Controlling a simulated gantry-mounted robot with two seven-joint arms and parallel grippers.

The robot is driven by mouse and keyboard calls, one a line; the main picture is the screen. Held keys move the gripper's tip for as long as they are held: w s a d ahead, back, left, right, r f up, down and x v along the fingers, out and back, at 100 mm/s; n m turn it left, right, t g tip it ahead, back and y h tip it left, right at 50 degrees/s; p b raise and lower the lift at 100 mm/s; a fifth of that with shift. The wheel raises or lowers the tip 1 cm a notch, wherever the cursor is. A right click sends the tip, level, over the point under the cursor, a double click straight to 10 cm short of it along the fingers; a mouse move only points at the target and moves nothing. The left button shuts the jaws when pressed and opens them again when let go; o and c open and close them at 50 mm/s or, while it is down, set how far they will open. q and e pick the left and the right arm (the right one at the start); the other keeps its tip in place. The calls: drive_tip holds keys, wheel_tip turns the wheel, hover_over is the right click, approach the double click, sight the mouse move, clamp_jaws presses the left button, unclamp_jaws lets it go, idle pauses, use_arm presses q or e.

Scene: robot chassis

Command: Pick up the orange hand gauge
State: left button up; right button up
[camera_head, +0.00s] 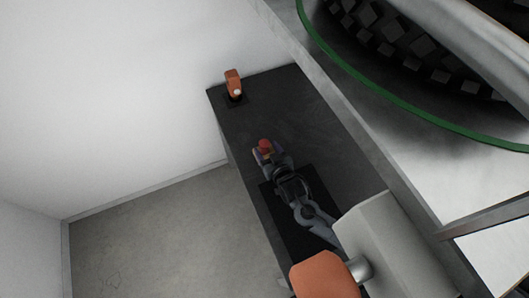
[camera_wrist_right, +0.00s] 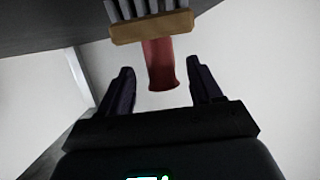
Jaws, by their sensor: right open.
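The orange hand gauge (camera_head: 233,80) seems to be the small upright orange thing with a pale round spot, at the far left end of the dark bench top. My right gripper (camera_head: 262,153) is over the middle of the bench, nearer the camera than the gauge and apart from it. In the right wrist view my right gripper (camera_wrist_right: 160,88) is open. A brush-like tool with a red handle (camera_wrist_right: 160,65) shows between and beyond its fingers, and I cannot tell if they touch it. My left gripper is out of view.
The dark bench top (camera_head: 285,107) is bare between the gripper and the gauge. A pale wall (camera_head: 110,90) stands behind. A large round machine part with a green rim (camera_head: 400,107) overhangs at upper right. An orange rounded shape (camera_head: 322,275) and a pale box-like body (camera_head: 395,245) fill the lower right.

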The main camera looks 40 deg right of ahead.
drive_tip(key=shift+x, duration=1.4)
drive_tip(key=c, duration=1.1)
drive_tip(key=shift+c, duration=0.2)
